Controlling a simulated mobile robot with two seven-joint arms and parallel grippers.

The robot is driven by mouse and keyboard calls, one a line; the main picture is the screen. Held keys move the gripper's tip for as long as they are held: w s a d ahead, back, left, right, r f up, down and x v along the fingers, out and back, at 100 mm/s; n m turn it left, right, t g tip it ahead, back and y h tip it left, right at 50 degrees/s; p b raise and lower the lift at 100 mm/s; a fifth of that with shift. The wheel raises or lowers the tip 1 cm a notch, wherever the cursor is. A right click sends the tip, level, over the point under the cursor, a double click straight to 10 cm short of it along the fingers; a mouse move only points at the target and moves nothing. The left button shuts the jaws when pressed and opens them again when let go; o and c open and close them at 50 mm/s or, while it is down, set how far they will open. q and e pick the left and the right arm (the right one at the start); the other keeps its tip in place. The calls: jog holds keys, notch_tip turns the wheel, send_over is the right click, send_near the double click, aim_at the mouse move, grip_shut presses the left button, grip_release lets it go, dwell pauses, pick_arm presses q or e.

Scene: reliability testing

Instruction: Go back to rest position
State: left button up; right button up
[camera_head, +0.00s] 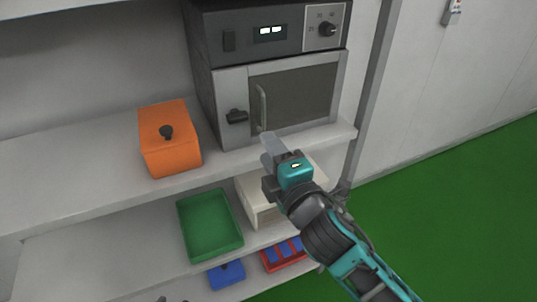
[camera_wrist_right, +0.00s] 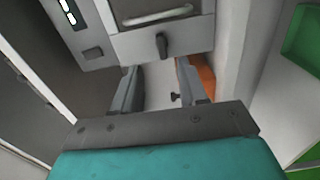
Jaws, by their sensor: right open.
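My right gripper (camera_head: 268,143) is in front of the grey oven (camera_head: 232,82), near the lower edge of its door and the shelf edge. In the right wrist view its two fingers (camera_wrist_right: 158,80) stand apart with nothing between them. The oven door (camera_head: 315,92) looks shut, with a pale vertical handle (camera_head: 263,107) and a dark latch (camera_head: 237,116). The latch also shows in the wrist view (camera_wrist_right: 162,45), just beyond the fingertips. I cannot tell whether the gripper touches anything. My left gripper is not in view.
An orange lidded box (camera_head: 172,148) stands left of the oven on the upper shelf (camera_head: 60,190). Open green floor (camera_head: 450,210) lies at right.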

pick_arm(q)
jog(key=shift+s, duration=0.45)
pick_arm(e)
jog(key=shift+s+d, duration=0.15)
jog(key=shift+s, duration=0.15)
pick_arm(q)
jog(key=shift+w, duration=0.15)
pick_arm(e)
jog(key=s+d+f+m+g+h, duration=0.1)
jog(key=s+d+f+m+g, duration=0.1)
jog(key=s+d+f+m, duration=0.2)
jog(key=s+d+f+m+g+h, duration=0.1)
jog(key=s+d+f+m, duration=0.3)
jog(key=s+f+m, duration=0.4)
jog(key=s+d+f+m+g+h, duration=0.1)
jog(key=s+d+f+m+g, duration=0.2)
jog(key=f, duration=1)
jog(key=s+d+m, duration=0.1)
jog(key=s+m, duration=0.2)
jog(key=m, duration=0.1)
jog(key=shift+d+h, duration=0.35)
jog(key=shift+h, duration=0.05)
jog(key=shift+w+f, duration=0.1)
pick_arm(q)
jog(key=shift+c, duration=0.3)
